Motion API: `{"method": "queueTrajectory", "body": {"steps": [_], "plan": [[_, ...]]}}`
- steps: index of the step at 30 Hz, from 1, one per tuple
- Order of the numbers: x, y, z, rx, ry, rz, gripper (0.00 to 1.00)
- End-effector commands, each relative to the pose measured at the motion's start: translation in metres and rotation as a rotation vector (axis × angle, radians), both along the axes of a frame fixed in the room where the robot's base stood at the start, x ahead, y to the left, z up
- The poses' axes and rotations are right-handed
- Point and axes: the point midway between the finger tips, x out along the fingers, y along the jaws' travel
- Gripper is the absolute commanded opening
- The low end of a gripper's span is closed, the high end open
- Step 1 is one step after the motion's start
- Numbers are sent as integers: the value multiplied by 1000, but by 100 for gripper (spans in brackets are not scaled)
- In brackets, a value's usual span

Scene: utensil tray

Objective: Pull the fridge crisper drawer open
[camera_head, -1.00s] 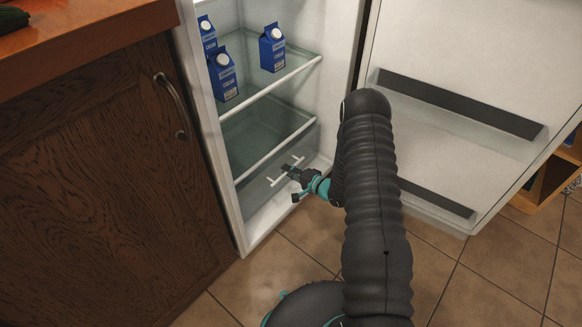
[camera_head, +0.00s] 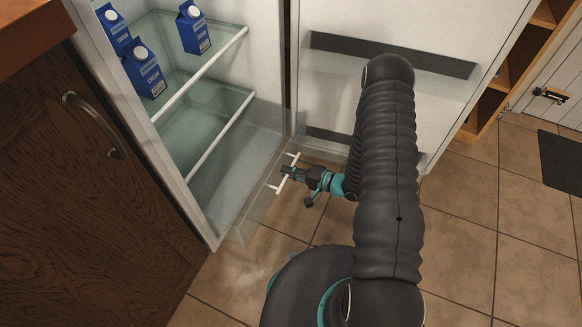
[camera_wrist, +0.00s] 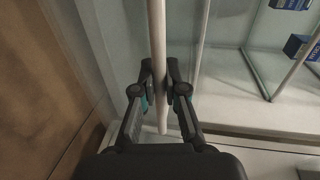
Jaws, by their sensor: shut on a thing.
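The clear crisper drawer (camera_head: 250,212) sticks out of the bottom of the fridge, past the fridge's front edge. Its white bar handle (camera_head: 277,187) is on the drawer's front. My gripper (camera_head: 288,173) is shut on the handle. In the wrist view the handle (camera_wrist: 157,40) runs up and down between the fingers of my gripper (camera_wrist: 160,78), which press on it from both sides. The fridge (camera_head: 172,168) stands open. The drawer's inside looks empty through the clear walls, though its far part is hard to make out.
Blue cartons (camera_head: 144,68) stand on the upper glass shelf. The open fridge door (camera_head: 400,28) is on the right, behind my arm. A brown wooden cabinet (camera_head: 75,200) stands on the left. Tiled floor (camera_head: 465,245) is free at the right front.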

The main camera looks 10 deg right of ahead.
Motion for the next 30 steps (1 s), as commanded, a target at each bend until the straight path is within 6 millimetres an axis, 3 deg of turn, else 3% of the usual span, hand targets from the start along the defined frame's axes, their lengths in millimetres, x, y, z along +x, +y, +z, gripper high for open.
{"method": "queueTrajectory", "body": {"steps": [8,9,12,23,30], "plan": [[-1,0,0,1,2,4,0],[-1,0,0,1,2,4,16],[-1,0,0,1,1,2,37],[-2,-4,0,1,1,-2,37],[-17,-31,6,1,2,-6,37]]}}
